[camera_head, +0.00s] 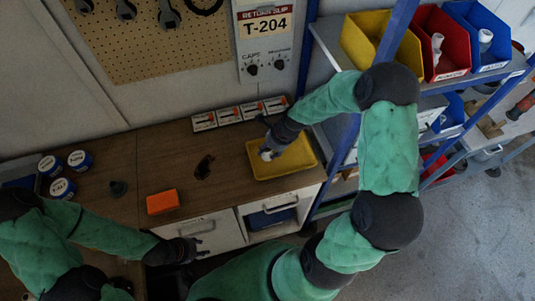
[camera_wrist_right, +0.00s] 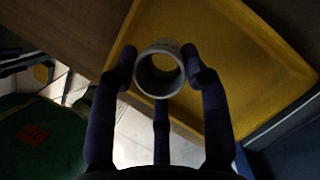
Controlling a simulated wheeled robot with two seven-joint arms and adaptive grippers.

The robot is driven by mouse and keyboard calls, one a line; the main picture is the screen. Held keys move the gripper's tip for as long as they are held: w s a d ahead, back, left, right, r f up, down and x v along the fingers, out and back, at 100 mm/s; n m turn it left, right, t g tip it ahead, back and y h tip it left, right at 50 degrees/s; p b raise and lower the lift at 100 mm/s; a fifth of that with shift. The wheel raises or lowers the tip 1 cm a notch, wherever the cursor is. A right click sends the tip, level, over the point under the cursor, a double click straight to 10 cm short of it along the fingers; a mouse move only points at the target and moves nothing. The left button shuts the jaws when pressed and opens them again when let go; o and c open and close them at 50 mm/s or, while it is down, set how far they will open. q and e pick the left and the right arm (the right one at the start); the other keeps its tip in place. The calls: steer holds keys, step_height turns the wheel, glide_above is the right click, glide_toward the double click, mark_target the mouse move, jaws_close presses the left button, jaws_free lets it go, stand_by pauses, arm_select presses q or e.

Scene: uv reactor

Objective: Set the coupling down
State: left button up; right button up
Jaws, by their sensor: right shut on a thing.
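The coupling is a short, pale grey, hollow ring. In the right wrist view the coupling (camera_wrist_right: 160,46) sits between the fingers of my right gripper (camera_wrist_right: 160,76), its open end facing the camera. In the head view my right gripper (camera_head: 268,149) is over the yellow tray (camera_head: 297,169), shut on the coupling (camera_head: 266,155), of which only a small pale part shows. I cannot tell whether the coupling touches the tray floor. The tray also shows in the right wrist view (camera_wrist_right: 235,45). My left gripper (camera_head: 185,250) is by the bench front, apparently empty; its fingers are too small to judge.
An orange block (camera_head: 162,202), a dark stain (camera_head: 204,166) and a small dark object (camera_head: 118,188) are on the wooden bench (camera_head: 150,160). Several labelled boxes (camera_head: 228,115) line the back; several blue-labelled jars (camera_head: 62,188) stand at left. A rack with coloured bins (camera_head: 440,45) stands right.

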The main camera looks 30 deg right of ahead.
mark_target(268, 154)
steer(key=shift+w+a+f, duration=0.1)
steer(key=shift+w+f, duration=0.1)
steer(key=shift+f, duration=0.15)
step_height(268, 154, down, 3)
steer(key=shift+w+f+b, duration=0.15)
steer(key=shift+b, duration=0.2)
steer(key=o, duration=1.1)
steer(key=p+v, duration=0.1)
steer(key=v, duration=1.1)
steer(key=shift+p, duration=0.3)
